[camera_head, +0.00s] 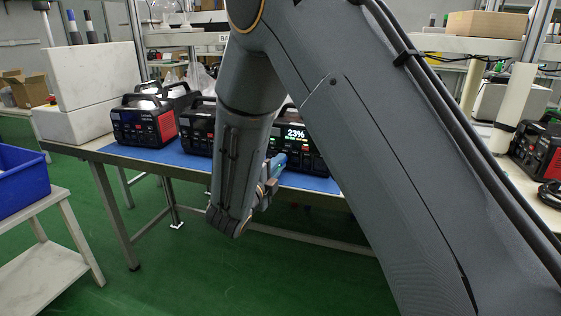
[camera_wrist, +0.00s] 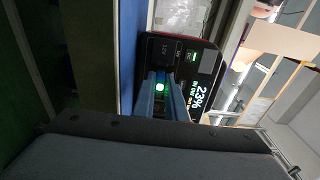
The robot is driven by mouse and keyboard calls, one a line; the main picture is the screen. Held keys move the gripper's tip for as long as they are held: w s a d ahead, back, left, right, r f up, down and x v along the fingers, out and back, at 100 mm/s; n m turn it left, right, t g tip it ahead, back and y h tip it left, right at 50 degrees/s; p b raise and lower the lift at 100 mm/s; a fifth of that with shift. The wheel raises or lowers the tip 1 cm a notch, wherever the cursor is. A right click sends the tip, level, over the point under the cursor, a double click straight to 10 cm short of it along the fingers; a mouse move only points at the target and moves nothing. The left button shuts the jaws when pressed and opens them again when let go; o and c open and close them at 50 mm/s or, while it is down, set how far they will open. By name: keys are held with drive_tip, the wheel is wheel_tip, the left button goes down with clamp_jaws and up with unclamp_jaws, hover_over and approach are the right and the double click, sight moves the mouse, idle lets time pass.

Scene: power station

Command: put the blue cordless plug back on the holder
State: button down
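The blue cordless plug (camera_head: 278,164) is at the end of my gripper (camera_head: 268,184), in front of the power station (camera_head: 306,144) whose screen reads 23%. I cannot tell whether the plug touches the panel. My own arm covers much of the station in the head view. I cannot make out the holder.
The stations stand on a blue mat (camera_head: 177,157) on a table. Another red and black power station (camera_head: 144,125) is at the left, beside white blocks (camera_head: 95,78). A blue bin (camera_head: 20,174) sits on a low bench at far left. Green floor is open in front.

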drive_tip(key=shift+s+a, duration=0.1)
drive_tip(key=shift+s, duration=0.1)
idle(0.5)
drive_tip(key=shift+p+v, duration=1.2)
drive_tip(key=shift+v, duration=0.7)
